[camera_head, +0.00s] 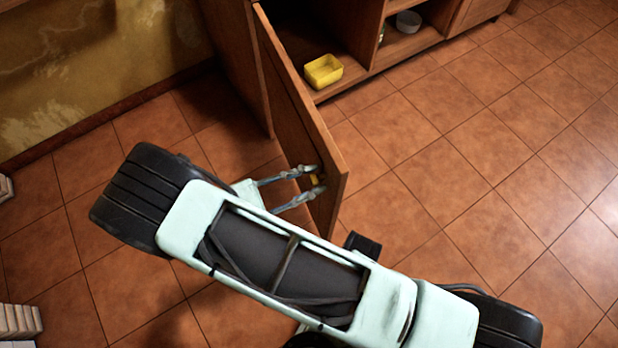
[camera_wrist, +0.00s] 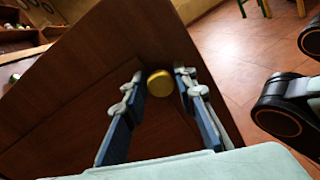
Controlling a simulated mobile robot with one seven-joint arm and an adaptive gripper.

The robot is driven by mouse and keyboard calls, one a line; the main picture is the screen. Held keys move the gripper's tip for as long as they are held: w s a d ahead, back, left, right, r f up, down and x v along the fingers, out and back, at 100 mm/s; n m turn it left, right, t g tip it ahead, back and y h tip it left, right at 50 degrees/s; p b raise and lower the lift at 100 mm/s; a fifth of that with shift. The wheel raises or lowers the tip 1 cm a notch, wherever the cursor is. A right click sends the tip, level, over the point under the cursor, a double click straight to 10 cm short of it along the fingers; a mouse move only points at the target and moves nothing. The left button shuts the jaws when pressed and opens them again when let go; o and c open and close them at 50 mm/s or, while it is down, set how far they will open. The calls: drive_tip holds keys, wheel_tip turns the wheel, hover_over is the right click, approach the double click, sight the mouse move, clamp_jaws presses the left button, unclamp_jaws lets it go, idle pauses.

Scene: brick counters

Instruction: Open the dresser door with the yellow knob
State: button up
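The brown wooden dresser door (camera_head: 285,100) stands swung well away from the dresser (camera_head: 360,30), and the interior shows behind it. The round yellow knob (camera_wrist: 160,83) is on the door's face near its free edge; in the head view the knob (camera_head: 313,180) is partly hidden by the fingers. My gripper (camera_head: 317,181) is at the knob. In the wrist view my gripper (camera_wrist: 160,78) is open, with one fingertip on each side of the knob and a small gap showing on the left.
The tiled floor (camera_head: 490,140) right of the door is clear. A stained yellow wall (camera_head: 100,60) is at the upper left.

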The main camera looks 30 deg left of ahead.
drive_tip(key=shift+o, duration=1.3)
drive_tip(key=v, duration=1.2)
drive_tip(key=shift+r, duration=0.1)
